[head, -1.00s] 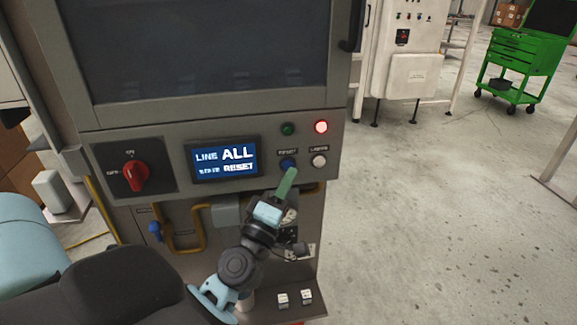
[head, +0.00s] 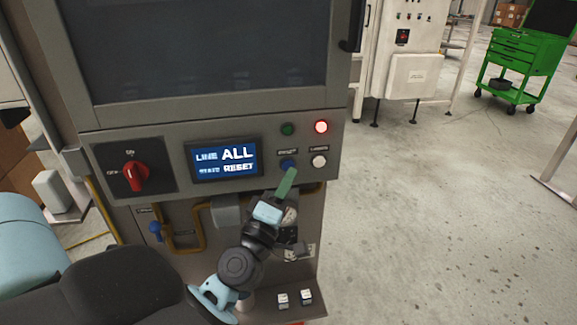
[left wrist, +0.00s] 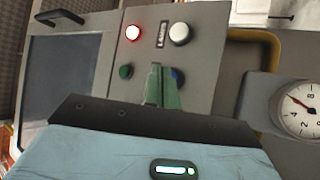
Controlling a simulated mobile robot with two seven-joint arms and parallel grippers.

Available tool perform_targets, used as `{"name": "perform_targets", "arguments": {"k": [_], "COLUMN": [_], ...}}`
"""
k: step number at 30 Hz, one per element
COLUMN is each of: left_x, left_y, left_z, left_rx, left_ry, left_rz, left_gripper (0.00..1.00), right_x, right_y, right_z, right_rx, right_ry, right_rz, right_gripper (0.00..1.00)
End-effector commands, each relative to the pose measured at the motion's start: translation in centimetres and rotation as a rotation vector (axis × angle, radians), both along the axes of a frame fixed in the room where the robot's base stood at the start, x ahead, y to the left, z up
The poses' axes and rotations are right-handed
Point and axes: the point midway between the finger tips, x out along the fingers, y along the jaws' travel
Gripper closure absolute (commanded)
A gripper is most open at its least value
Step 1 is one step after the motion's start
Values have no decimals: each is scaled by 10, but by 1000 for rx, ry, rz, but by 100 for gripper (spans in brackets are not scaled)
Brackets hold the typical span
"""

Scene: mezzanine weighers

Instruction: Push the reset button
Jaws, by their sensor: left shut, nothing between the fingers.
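The reset button is a round blue button (head: 287,163) on the grey control panel, under a small label. In the left wrist view the blue button (left wrist: 178,76) is partly hidden behind my green fingers. My left gripper (head: 290,172) is shut and empty, its green fingertips just in front of and below the blue button. I cannot tell whether they touch it. In the left wrist view my left gripper (left wrist: 156,70) points at the panel. The screen (head: 224,159) reads "LINE ALL" and "RESET". My right gripper is not in view.
Beside the blue button are a white button (head: 319,161), a lit red lamp (head: 321,127) and a dark green one (head: 288,129). A red rotary switch (head: 135,176) is at the panel's left. A gauge (left wrist: 300,108) and yellow pipe (head: 183,246) sit below.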

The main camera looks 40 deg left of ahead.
Motion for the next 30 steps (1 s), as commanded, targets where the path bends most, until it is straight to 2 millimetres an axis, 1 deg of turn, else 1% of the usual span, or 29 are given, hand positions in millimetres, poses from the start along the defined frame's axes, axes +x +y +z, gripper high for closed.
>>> {"name": "perform_targets", "arguments": {"k": [6, 14, 30], "left_x": [1, 6, 7], "left_y": [2, 7, 8], "left_z": [0, 0, 0], "left_rx": [1, 1, 0], "left_ry": [-1, 0, 0], "left_rz": [0, 0, 0], "left_gripper": [100, 100, 100], "right_x": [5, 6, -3], "right_y": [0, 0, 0], "right_z": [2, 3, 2], "right_rx": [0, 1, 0], "right_ry": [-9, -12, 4], "right_rz": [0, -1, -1], "right_gripper": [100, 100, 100]}}
